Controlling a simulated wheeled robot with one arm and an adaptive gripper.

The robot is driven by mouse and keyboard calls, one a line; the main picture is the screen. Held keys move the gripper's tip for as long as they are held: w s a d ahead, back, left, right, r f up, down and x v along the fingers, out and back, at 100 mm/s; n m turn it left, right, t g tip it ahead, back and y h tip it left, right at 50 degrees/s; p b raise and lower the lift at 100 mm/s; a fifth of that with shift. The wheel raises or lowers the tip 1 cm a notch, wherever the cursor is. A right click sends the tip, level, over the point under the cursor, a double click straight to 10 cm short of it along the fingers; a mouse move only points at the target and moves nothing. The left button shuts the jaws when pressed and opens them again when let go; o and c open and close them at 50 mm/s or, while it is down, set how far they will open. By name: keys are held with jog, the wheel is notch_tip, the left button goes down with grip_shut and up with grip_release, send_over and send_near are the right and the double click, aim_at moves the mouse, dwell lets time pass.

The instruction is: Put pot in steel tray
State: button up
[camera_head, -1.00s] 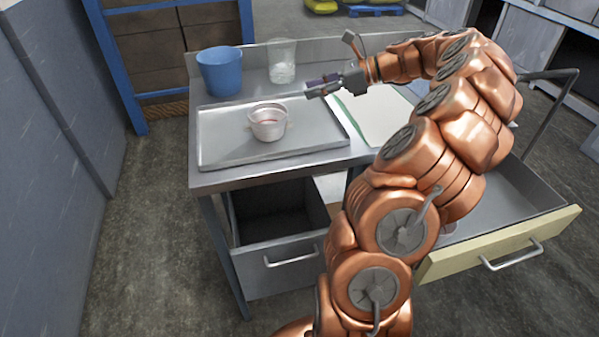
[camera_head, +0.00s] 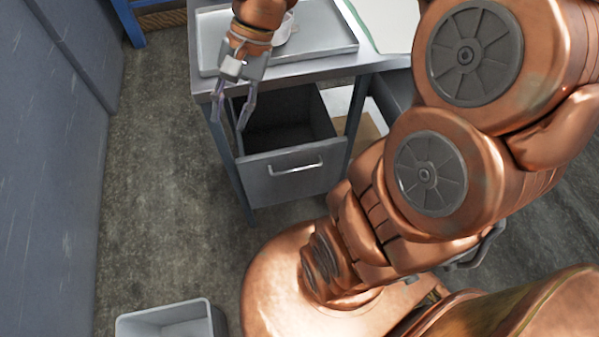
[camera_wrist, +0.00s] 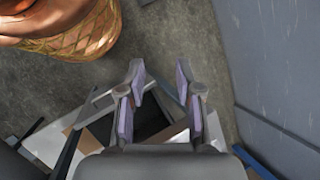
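The small white pot (camera_head: 284,33) stands on the steel tray (camera_head: 338,37) on the table; my wrist hides much of it in the head view. The tray is shallow and grey, and its far side is cut off by the picture's top edge. My gripper (camera_head: 231,116) points down in front of the table's front edge, near the open drawer, apart from the pot. Its fingers are spread with nothing between them. The wrist view also shows the open fingers (camera_wrist: 160,76), with the floor and drawer beyond. The pot does not show in the wrist view.
A grey metal drawer (camera_head: 291,172) stands open and looks empty below the table. A white sheet (camera_head: 388,22) lies right of the tray. A grey bin (camera_head: 172,322) stands on the floor at the bottom left. A grey wall (camera_head: 55,190) borders the left; the floor between is clear.

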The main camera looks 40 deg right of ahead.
jog(key=s+d+f+n+h, duration=0.1)
jog(key=s+f+n+h, duration=0.1)
jog(key=s, duration=0.3)
jog(key=s+d+f+n+h, duration=0.1)
jog(key=s+f+n+h, duration=0.1)
jog(key=s, duration=0.3)
jog(key=s+d+f+n+g+h, duration=0.1)
jog(key=s+f+n, duration=0.1)
jog(key=s+n, duration=0.2)
jog(key=shift+s+f+n+h, duration=0.2)
jog(key=shift+s+n+h, duration=0.15)
jog(key=shift+s, duration=0.35)
notch_tip(320, 180, up, 9)
jog(key=p, duration=0.9)
jog(key=shift+d, duration=0.1)
